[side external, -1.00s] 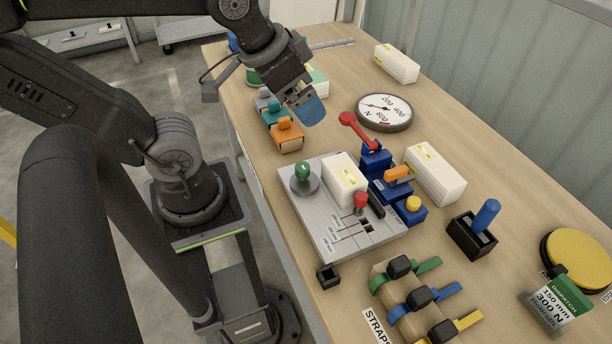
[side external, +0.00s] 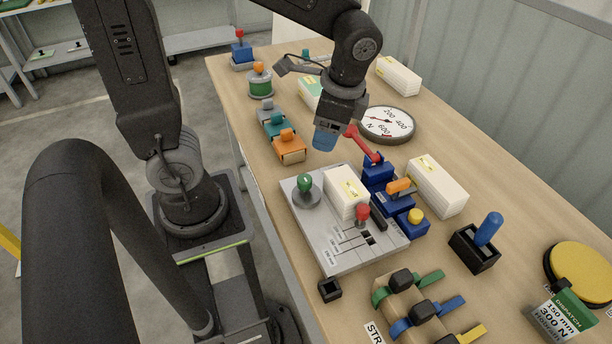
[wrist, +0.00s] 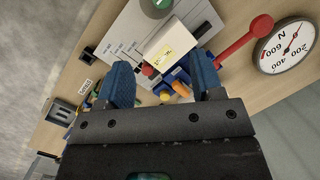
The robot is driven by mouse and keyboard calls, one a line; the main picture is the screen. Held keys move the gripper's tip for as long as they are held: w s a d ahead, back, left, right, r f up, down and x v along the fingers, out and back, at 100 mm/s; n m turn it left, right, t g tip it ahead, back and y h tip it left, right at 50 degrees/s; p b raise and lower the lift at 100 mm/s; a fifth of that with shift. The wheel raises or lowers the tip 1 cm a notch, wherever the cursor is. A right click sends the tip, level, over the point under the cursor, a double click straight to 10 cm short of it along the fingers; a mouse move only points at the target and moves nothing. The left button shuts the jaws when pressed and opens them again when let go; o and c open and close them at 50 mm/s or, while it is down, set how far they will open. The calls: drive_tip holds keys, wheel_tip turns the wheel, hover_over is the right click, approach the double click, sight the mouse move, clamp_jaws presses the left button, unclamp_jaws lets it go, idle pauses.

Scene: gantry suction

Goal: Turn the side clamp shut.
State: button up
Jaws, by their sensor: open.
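A grey fixture plate (side external: 340,254) holds a white block (side external: 346,190) and green and red knobs. Blue clamp bodies (side external: 391,206) stand along its right side. One has a long red lever (side external: 365,145) sticking up towards the dial; another has an orange handle (side external: 398,186). I cannot tell which is the side clamp. My gripper (side external: 326,140) is above the table behind the plate, near the red lever's end and apart from it. In the wrist view its two blue fingers are spread and empty, and the red lever (wrist: 243,42) lies to their right.
A round dial (side external: 386,125) stands behind the red lever. White boxes (side external: 436,187) lie to the right. Orange and teal blocks (side external: 288,150) stand left of my gripper. A black holder with a blue handle (side external: 488,228), straps and a yellow disc fill the front right.

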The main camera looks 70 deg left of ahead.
sight(305, 178)
drive_tip(key=a+f, duration=0.1)
drive_tip(key=f, duration=0.4)
drive_tip(key=s+a+f+m+g, duration=0.1)
drive_tip(key=f, duration=0.4)
drive_tip(key=s+a+f+m+y, duration=0.1)
drive_tip(key=a+f, duration=0.1)
drive_tip(key=f, duration=0.3)
drive_tip(key=shift+s+a+f+g, duration=0.1)
drive_tip(key=shift+s+f+g, duration=0.1)
drive_tip(key=shift+g, duration=0.2)
drive_tip(key=c, duration=0.9)
